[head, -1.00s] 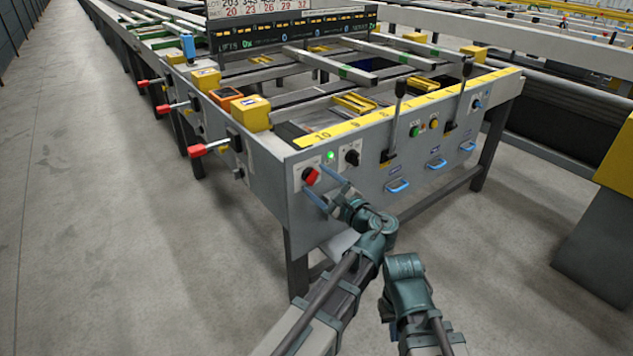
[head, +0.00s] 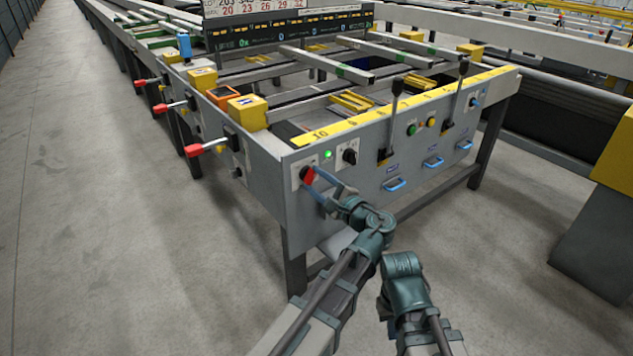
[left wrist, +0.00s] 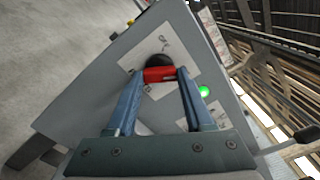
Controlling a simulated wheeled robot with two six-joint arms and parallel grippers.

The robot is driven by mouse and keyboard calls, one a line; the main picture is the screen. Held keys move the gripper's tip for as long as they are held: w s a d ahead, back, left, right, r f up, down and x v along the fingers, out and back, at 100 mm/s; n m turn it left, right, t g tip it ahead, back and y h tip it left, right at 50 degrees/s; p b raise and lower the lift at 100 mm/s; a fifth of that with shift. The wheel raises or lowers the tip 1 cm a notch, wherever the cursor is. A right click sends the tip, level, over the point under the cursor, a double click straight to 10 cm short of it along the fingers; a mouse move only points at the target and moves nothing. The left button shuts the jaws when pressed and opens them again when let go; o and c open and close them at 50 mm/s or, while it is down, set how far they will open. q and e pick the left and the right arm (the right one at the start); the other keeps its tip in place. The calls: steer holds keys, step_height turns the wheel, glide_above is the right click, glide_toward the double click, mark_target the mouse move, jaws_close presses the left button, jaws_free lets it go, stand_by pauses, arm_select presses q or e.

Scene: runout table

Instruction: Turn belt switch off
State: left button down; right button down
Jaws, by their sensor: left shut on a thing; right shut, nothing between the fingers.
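The belt switch (head: 308,175) is a red-handled rotary knob on a pale plate at the left end of the table's front panel. It also shows in the left wrist view (left wrist: 159,75), its red handle between my fingers and a black round part behind it. My left gripper (head: 316,180) is shut on the red handle, one finger on each side. A green lamp (head: 328,154) is lit beside the switch; it also glows in the left wrist view (left wrist: 202,91). My right gripper (head: 402,264) is at the lower middle, away from the panel; its fingertips are hard to make out.
A black knob (head: 349,156) sits right of the lamp. Further right are tall black levers (head: 396,105), a green button (head: 411,129) and blue handles (head: 395,184). Red-tipped levers (head: 195,150) stick out from the left side. The floor in front is clear.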

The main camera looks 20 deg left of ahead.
arm_select(q)
steer(key=n, duration=1.1)
steer(key=shift+n, duration=2.2)
steer(key=shift+c, duration=1.4)
jaws_free()
steer(key=shift+s+d, duration=0.1)
steer(key=shift+s, duration=0.05)
